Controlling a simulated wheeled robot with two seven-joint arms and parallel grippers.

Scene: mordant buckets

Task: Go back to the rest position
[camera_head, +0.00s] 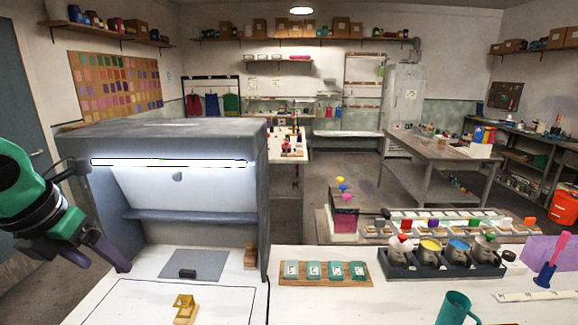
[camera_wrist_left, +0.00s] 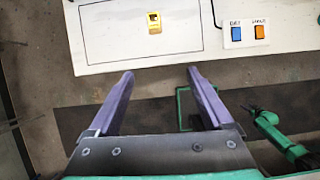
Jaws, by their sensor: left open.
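My left gripper (camera_head: 112,258) comes in from the left in the head view, beside the left side of the grey light booth and above the white table's left edge. In the left wrist view my left gripper (camera_wrist_left: 160,73) has its two purple fingers wide apart, with nothing between them. A small yellow piece on a wooden base (camera_head: 184,310) stands on the table inside a black outline; it also shows in the left wrist view (camera_wrist_left: 153,22), beyond the fingertips. A green arm, probably my right one, shows at the right there; its gripper is too small to read.
The lit grey booth (camera_head: 190,132) stands on the white table (camera_head: 310,305). Right of it are a wooden board with teal tiles (camera_head: 345,282), a dark rack of pots (camera_head: 432,270) and a teal mug (camera_head: 455,308). Floor shows below the fingers in the wrist view.

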